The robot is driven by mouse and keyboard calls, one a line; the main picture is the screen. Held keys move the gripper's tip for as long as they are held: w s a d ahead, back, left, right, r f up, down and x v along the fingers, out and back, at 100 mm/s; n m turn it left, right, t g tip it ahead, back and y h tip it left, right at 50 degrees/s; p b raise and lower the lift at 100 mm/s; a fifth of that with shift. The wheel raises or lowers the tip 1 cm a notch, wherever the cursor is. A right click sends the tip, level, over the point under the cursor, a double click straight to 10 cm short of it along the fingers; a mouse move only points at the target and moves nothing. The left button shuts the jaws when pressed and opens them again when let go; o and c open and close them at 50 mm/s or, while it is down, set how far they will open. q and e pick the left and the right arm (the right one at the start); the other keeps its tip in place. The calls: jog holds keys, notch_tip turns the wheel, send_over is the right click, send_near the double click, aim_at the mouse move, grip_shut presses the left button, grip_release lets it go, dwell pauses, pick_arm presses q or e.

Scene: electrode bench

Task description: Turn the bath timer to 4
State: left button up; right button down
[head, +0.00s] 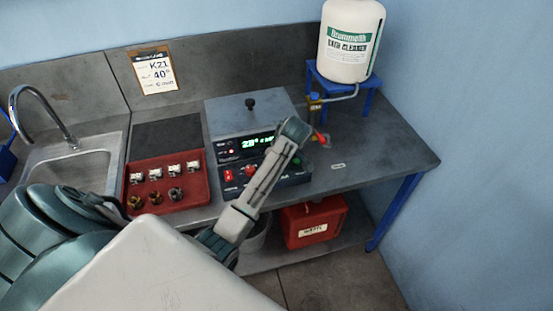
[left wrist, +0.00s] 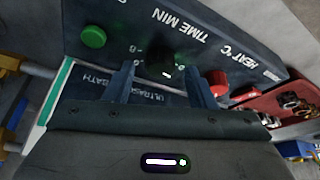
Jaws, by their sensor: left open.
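The ultrasonic bath (head: 225,113) stands on the bench in the head view, with a lit green display partly hidden by my left arm. Its control panel (left wrist: 105,15) appears upside down in the left wrist view. The dark timer knob (left wrist: 160,60) sits under the words TIME MIN, between a green button (left wrist: 93,37) and a red heat knob (left wrist: 217,80). My left gripper (left wrist: 159,76) is open, with one finger on each side of the timer knob. Contact cannot be told. The knob's setting is not readable. My right gripper is not in view.
A red tray (head: 160,196) with small metal parts lies left of the bath, beside the sink (head: 75,170). A white cleaner jug (head: 350,45) stands on a blue stand behind right. A red waste box (head: 314,222) is below. The bench's right end is mostly clear.

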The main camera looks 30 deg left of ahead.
pick_arm(q)
jog(key=shift+w+a+f, duration=0.1)
jog(key=shift+a+f, duration=0.1)
jog(key=shift+f, duration=0.35)
jog(key=c, duration=0.9)
jog(key=shift+c, duration=0.2)
